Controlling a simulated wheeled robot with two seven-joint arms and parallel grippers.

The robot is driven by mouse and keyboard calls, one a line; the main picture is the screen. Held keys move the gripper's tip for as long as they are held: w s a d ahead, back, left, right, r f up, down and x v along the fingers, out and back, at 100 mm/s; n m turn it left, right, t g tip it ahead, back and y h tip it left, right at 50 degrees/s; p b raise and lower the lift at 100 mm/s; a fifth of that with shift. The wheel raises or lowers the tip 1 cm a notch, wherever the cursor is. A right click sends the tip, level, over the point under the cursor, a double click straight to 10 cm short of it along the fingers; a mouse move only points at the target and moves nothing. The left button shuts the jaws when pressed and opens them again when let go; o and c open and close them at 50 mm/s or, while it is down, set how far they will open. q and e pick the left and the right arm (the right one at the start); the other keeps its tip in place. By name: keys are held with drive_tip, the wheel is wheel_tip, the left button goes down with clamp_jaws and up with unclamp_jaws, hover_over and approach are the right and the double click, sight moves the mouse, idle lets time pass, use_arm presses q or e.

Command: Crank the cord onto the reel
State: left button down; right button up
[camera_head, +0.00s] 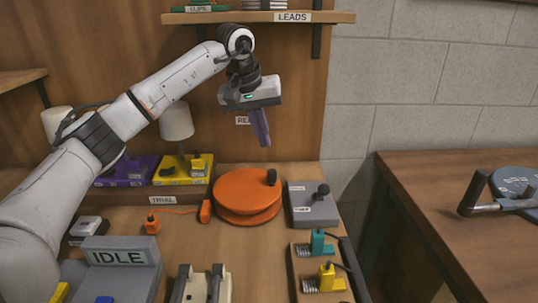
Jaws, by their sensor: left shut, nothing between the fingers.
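An orange reel (240,193) with two stacked discs lies on the wooden bench, with a dark upright knob (271,177) near its right rim. An orange cord (178,212) runs on the bench from an orange plug (152,224) to an orange block (205,211) beside the reel's left edge. My left gripper (263,137) hangs above the reel with its purple fingers pointing down, shut and empty, clear of the knob. My right gripper is not in view.
A grey box (313,205) with a dark knob stands right of the reel. Teal (318,243) and yellow (327,277) plugs sit nearer. An IDLE sign (118,257) stands at front left. Lamps stand behind. A second table (450,225) holds a blue disc (515,184) and dark handle.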

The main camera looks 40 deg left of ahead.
use_arm(q)
drive_tip(key=f, duration=0.2)
drive_tip(key=d+f+y, duration=0.1)
drive_tip(key=w+f+y, duration=0.1)
drive_tip(key=f, duration=0.1)
drive_tip(key=shift+w+d+f+n+g, duration=0.1)
drive_tip(key=shift+d+f+n+g, duration=0.25)
drive_tip(key=shift+d+n+g, duration=0.05)
drive_tip(key=shift+s+d, duration=0.4)
drive_tip(key=shift+s, duration=0.05)
drive_tip(key=shift+s+d, duration=0.1)
drive_tip(key=shift+s, duration=0.05)
drive_tip(key=shift+d, duration=0.1)
